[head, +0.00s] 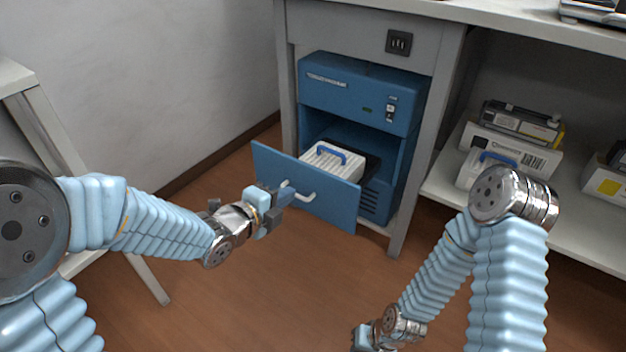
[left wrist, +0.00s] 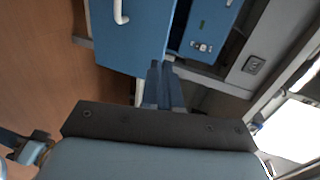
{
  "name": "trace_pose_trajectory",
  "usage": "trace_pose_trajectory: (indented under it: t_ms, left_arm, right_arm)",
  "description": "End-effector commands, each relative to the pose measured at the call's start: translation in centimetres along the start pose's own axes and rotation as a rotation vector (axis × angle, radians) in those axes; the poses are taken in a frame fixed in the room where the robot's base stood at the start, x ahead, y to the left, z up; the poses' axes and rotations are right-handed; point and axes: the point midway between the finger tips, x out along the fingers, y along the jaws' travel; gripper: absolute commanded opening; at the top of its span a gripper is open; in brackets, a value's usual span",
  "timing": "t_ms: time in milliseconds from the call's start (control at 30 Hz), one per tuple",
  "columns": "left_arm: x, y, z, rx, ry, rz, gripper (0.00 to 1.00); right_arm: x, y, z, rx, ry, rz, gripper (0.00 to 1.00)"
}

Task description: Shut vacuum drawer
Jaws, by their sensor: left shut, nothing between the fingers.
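The blue vacuum unit (head: 362,88) stands under the workbench in the head view. Its drawer front (head: 318,200) is pulled out, with a white handle (head: 300,191) on it. A white ribbed box with a blue handle (head: 333,160) sits in the open drawer. My left gripper (head: 280,195) is shut and empty, close to the left part of the drawer front. In the left wrist view its fingers (left wrist: 162,75) are together near the blue drawer front (left wrist: 140,40); I cannot tell whether they touch it. My right gripper (head: 362,338) is low at the bottom edge, its fingers barely visible.
A shelf (head: 440,188) to the right holds several toner boxes (head: 510,150). A grey bench leg (head: 425,150) stands right of the vacuum unit. A wall is behind at left. The brown floor (head: 270,290) before the drawer is clear.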

Motion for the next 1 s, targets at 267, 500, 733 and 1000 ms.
trace_pose_trajectory:
  t_ms: [267,500,733,1000]
  left_arm:
    - [6.2,0.3,0.0,0.0,0.0,0.004,0.0]
    - [9.7,-0.7,0.0,-0.002,0.0,0.003,0.0]
    - [10.8,-1.1,0.0,-0.003,0.0,0.002,0.0]
    - [10.8,-1.1,0.0,-0.003,0.0,0.002,0.0]
  right_arm:
    - [0.6,0.2,0.0,0.001,0.002,0.0,0.0]
    - [0.6,0.2,0.0,0.001,0.002,0.0,0.0]
    - [0.6,0.2,0.0,0.001,0.002,0.0,0.0]
    - [0.6,0.2,0.0,0.001,0.002,0.0,0.0]
